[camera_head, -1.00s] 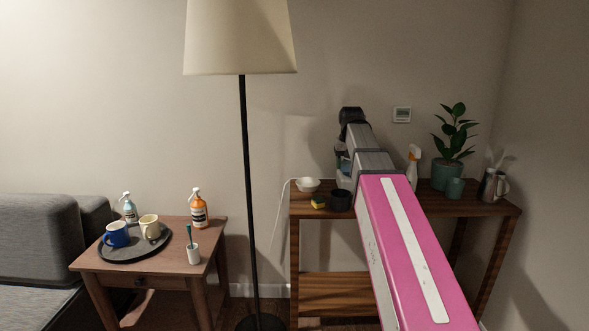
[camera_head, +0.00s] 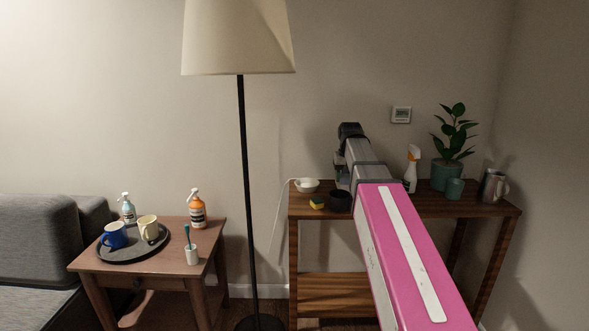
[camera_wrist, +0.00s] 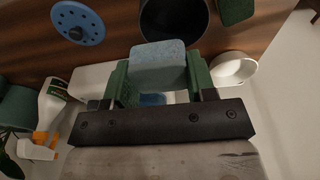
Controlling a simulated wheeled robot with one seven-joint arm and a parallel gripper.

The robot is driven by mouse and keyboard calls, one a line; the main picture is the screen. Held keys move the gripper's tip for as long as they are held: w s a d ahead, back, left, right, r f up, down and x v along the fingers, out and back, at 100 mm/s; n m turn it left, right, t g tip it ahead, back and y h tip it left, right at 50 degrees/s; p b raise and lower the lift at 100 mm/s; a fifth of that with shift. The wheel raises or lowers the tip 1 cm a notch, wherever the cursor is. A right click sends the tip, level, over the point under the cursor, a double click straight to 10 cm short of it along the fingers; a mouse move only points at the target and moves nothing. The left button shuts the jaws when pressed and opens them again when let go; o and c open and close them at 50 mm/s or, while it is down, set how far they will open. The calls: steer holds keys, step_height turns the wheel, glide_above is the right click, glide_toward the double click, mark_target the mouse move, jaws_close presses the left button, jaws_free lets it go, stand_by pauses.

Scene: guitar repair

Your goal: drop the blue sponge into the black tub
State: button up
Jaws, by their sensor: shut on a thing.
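The blue sponge (camera_wrist: 158,68) is a pale blue block held between the two green fingers of my gripper (camera_wrist: 160,82) in the wrist view. The black tub (camera_wrist: 174,38) is round and open at the top. It shows at the top of the wrist view, just past the sponge's edge, and the sponge hides part of its near side. In the head view the tub (camera_head: 340,202) stands at the front left of the dark wooden shelf table (camera_head: 420,206). There my arm largely hides the gripper and the sponge.
A blue disc (camera_wrist: 78,22) lies on the wood in the wrist view. A white spray bottle (camera_head: 411,170), a potted plant (camera_head: 447,174) and a metal jug (camera_head: 494,186) stand to the right.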

mark_target(347, 178)
steer(key=o, duration=0.9)
steer(key=shift+r, duration=0.1)
steer(key=r, duration=0.3)
steer(key=s+r, duration=0.1)
steer(key=r, duration=0.6)
steer(key=shift+s+r, duration=0.25)
steer(key=shift+s, duration=0.1)
steer(key=shift+s, duration=0.1)
